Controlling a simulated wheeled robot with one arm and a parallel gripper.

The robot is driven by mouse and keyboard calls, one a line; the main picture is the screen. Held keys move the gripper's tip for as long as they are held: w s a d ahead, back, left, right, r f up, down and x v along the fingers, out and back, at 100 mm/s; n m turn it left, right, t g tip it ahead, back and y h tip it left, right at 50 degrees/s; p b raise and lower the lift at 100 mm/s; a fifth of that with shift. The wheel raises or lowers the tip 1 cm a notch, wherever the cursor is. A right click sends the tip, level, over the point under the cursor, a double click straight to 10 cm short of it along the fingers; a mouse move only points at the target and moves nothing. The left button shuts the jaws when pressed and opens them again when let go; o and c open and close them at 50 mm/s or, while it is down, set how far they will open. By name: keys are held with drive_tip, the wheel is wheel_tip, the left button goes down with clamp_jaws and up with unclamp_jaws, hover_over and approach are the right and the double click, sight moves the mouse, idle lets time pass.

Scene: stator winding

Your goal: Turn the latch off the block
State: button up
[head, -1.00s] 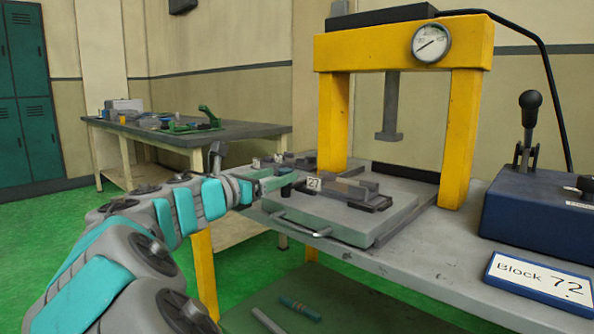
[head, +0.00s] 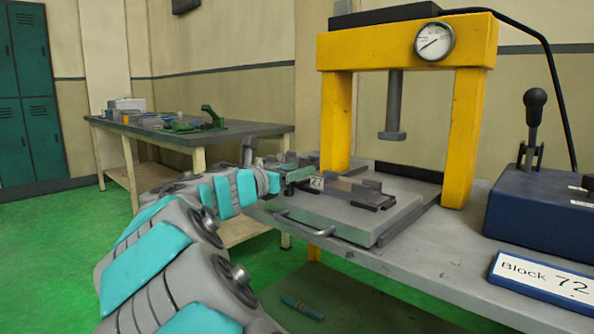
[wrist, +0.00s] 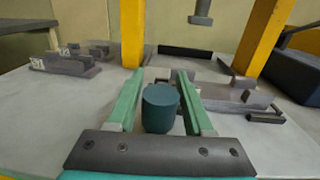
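My gripper (wrist: 159,76) is open in the wrist view, its two green fingers pointing toward the press. A dark teal upright cylinder (wrist: 160,108) stands between the fingers, with narrow gaps at its sides; I cannot tell if it belongs to the latch. A grey block (wrist: 225,95) lies just beyond the right finger, with a dark bar (wrist: 265,117) at its right end. In the head view my gripper (head: 297,172) is beside the white "27" label (head: 317,183) at the block's left end. My fingers and arm partly hide this area.
The block lies on a grey plate (head: 345,223) with a front handle, before the yellow press frame (head: 462,140). Other blocks (wrist: 62,63) stand left of my gripper in the wrist view. A blue lever box (head: 540,218) and a "Block 72" sign (head: 543,278) are at right.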

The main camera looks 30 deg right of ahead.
clamp_jaws()
idle(1.0)
